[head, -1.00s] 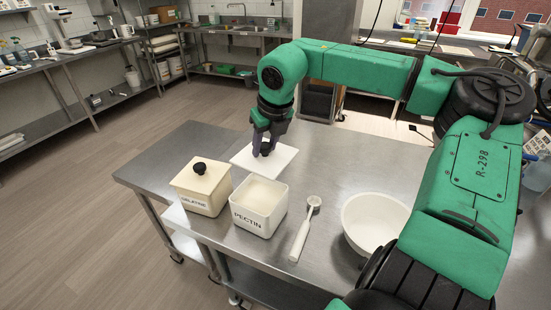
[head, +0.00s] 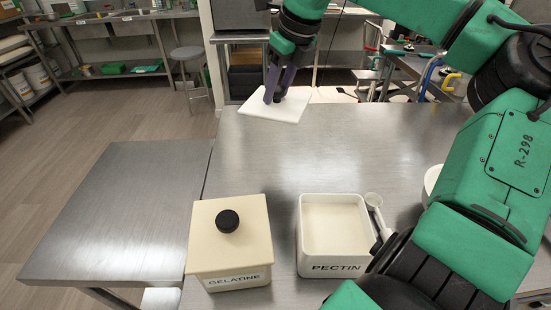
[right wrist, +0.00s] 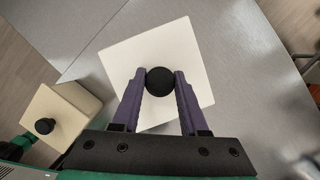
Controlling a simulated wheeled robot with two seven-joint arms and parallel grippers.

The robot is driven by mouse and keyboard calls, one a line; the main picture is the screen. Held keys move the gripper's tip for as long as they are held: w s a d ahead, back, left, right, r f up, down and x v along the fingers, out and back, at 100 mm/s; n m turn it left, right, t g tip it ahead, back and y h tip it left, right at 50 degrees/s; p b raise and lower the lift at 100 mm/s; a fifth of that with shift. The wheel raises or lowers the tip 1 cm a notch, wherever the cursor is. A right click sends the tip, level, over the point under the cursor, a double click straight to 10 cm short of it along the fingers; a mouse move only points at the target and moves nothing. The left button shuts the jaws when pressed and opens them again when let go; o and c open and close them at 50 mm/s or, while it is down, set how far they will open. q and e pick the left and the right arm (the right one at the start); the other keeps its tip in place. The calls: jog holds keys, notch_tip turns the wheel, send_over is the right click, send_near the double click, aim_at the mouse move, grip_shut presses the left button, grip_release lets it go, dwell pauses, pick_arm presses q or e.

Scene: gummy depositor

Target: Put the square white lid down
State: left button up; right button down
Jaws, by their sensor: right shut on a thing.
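The square white lid (head: 291,108) is at the far end of the steel table in the head view. My right gripper (head: 273,98) is shut on its round black knob, which shows between the purple fingers in the right wrist view (right wrist: 160,81). The lid (right wrist: 184,43) looks roughly flat; I cannot tell whether it touches the table. The open white PECTIN box (head: 334,264) stands nearer on the table, with pale content. My left gripper is not in view.
The lidded cream GELATINE box (head: 222,270) stands left of the PECTIN box. A white scoop (head: 377,212) lies to its right, with a white bowl (head: 431,180) partly behind my arm. The steel table (head: 340,150) is clear between lid and boxes. A bare steel surface (head: 120,220) adjoins at left.

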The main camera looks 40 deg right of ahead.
aim_at(297, 114)
jog(key=f, duration=1.7)
jog(key=shift+s+d+f+p, duration=0.15)
jog(key=shift+s+f+p, duration=0.05)
jog(key=shift+f+p, duration=0.15)
jog(key=shift+f, duration=0.15)
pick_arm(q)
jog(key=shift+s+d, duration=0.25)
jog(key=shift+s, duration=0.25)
pick_arm(e)
jog(key=shift+c, duration=2.2)
grip_release()
jog(key=shift+r, duration=0.4)
jog(key=b+v, duration=0.1)
jog(key=v, duration=1)
jog(key=shift+s+r+b, duration=0.2)
jog(key=shift+r+b, duration=0.1)
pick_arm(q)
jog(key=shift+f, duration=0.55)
